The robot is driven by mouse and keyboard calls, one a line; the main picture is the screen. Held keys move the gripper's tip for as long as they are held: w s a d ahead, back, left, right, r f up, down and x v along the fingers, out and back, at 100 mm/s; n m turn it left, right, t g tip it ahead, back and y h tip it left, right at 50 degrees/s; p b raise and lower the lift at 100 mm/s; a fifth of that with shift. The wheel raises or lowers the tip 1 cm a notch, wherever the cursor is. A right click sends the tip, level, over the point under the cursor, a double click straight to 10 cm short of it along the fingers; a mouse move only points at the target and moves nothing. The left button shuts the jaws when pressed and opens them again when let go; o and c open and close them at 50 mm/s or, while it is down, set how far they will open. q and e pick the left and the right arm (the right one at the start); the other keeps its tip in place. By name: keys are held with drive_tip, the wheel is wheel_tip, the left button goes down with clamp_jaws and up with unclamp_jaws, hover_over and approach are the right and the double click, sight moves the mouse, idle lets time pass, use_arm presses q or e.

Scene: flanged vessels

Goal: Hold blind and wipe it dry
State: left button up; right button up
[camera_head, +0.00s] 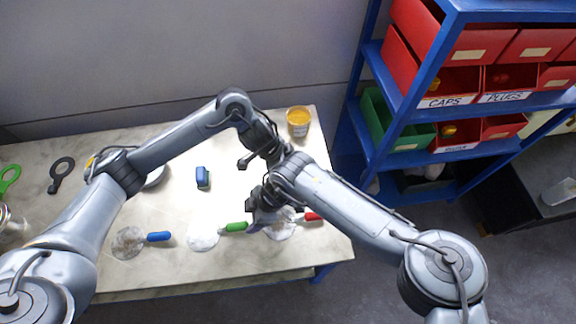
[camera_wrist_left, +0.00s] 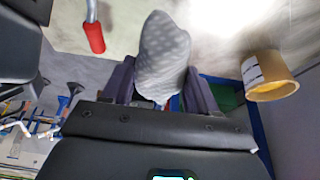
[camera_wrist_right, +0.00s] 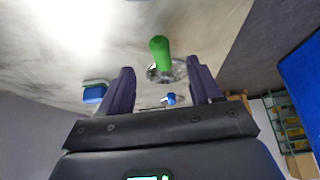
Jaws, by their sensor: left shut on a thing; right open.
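Three round blinds with coloured handles lie along the table's front: a grey one with a blue handle (camera_head: 158,237), a whitish one with a green handle (camera_head: 236,227), and one with a red handle (camera_head: 312,217). My right gripper (camera_head: 254,222) is open and empty beside the green handle. In the right wrist view the green handle (camera_wrist_right: 160,50) stands beyond the open fingers (camera_wrist_right: 160,85). My left gripper (camera_wrist_left: 160,80) is shut on a pale spotted cloth (camera_wrist_left: 163,50). In the head view it is hidden by the arms. The red handle (camera_wrist_left: 93,36) shows left of the cloth.
A yellow tub (camera_head: 299,122) stands at the table's back right. Green (camera_head: 9,178) and black (camera_head: 61,172) ring-ended tools lie left. A blue shelf (camera_head: 398,105) with red bins stands right of the table.

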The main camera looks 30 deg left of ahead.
sight(244, 224)
drive_tip(key=b+x, duration=0.4)
drive_tip(key=x, duration=0.2)
drive_tip(key=shift+d+f, duration=0.1)
use_arm(q)
drive_tip(key=shift+f+b, duration=1.05)
drive_tip(key=shift+f, duration=2.35)
use_arm(e)
drive_tip(key=shift+x, duration=1.1)
drive_tip(key=shift+c, duration=0.2)
drive_tip(key=c, duration=0.9)
drive_tip(key=shift+c, duration=0.2)
